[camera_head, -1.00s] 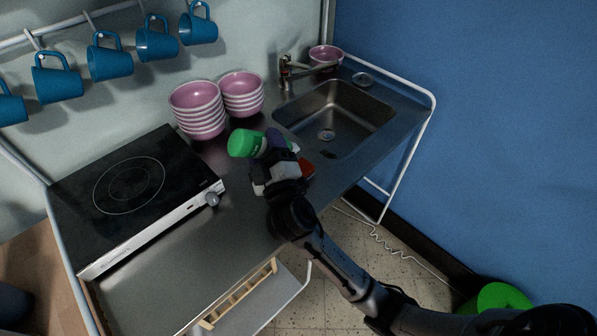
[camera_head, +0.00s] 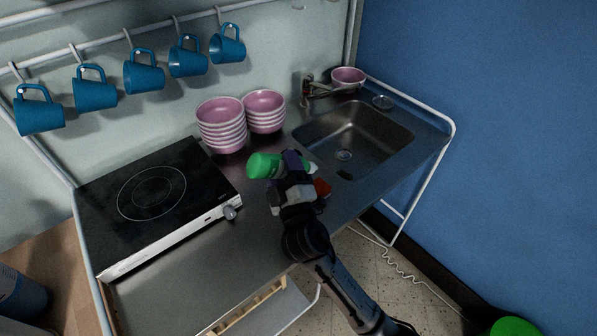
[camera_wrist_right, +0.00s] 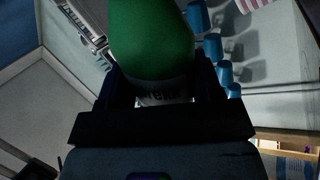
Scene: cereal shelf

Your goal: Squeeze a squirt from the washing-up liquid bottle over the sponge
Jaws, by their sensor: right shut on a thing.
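My right gripper (camera_head: 293,168) is shut on the green washing-up liquid bottle (camera_head: 263,166) above the counter. The bottle is tipped over, nearly level, with its green end to the left and a small pale tip showing to the right of the gripper. In the right wrist view the bottle (camera_wrist_right: 150,40) stands between the two fingers (camera_wrist_right: 160,92), its pale label partly hidden. A small red thing (camera_head: 323,187), perhaps the sponge, shows just right of the gripper, mostly hidden behind it; I cannot tell for sure. My left gripper is not in view.
Two stacks of pink bowls (camera_head: 221,126) stand behind the bottle. A hob (camera_head: 150,190) lies to the left, a sink (camera_head: 352,135) to the right with a tap (camera_head: 318,92). Blue mugs (camera_head: 144,76) hang on the wall rail. The front counter (camera_head: 200,275) is clear.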

